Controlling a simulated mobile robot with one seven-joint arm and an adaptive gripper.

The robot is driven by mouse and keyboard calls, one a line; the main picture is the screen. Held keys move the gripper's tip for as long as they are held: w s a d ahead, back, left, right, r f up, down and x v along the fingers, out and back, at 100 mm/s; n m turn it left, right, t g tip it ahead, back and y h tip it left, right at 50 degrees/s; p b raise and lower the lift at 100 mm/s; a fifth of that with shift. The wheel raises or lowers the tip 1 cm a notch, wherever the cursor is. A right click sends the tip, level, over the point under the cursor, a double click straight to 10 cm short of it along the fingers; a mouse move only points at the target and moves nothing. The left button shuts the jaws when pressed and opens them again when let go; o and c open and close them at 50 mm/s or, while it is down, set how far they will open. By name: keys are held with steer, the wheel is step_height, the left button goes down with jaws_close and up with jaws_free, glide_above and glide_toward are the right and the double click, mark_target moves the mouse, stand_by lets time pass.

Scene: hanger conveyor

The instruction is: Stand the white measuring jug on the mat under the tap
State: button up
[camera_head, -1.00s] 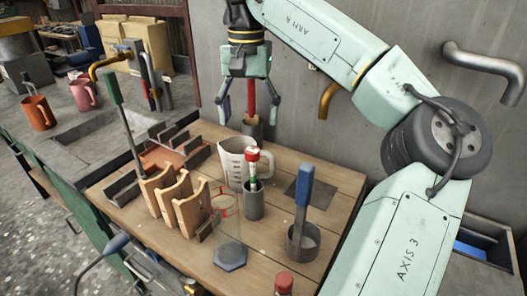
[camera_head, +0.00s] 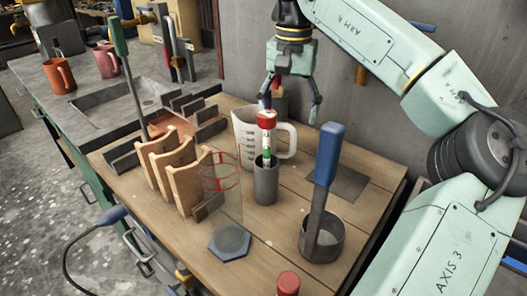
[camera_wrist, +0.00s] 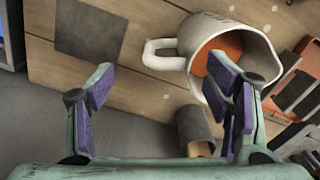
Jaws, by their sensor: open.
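The white measuring jug (camera_head: 248,136) stands upright on the wooden table, its handle toward the right. The wrist view looks down into the jug (camera_wrist: 245,35), which is orange-brown inside. My gripper (camera_head: 291,100) is open and empty above and behind the jug. In the wrist view its fingers (camera_wrist: 168,85) are spread, the right one overlapping the jug, the handle lying beyond the gap. A flat dark square mat (camera_head: 346,183) lies bare right of the jug; it also shows in the wrist view (camera_wrist: 92,28). A brass pipe end (camera_head: 361,74), perhaps the tap, shows on the wall behind, partly hidden by my arm.
A grey cup with a red-capped tube (camera_head: 266,182) stands in front of the jug. A pot with a blue-handled tool (camera_head: 322,240) stands near the mat. A wooden rack (camera_head: 178,172) and a clear container (camera_head: 228,190) are at left. A dark cylinder (camera_wrist: 193,122) stands behind the jug.

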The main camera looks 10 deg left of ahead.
mark_target(288, 128)
step_height(288, 128, down, 5)
steer(key=shift+r, duration=0.2)
steer(key=shift+w+a+f+p, duration=0.1)
steer(key=shift+f+p, duration=0.15)
steer(key=shift+f, duration=0.65)
steer(key=shift+a+f+p, duration=0.15)
steer(key=shift+f+p, duration=0.1)
steer(key=shift+f, duration=0.6)
steer(key=shift+w+a+f+p, duration=0.1)
steer(key=shift+f+p, duration=0.15)
steer(key=shift+f, duration=0.65)
steer(key=shift+c, duration=0.4)
jaws_close()
steer(key=shift+r, duration=0.1)
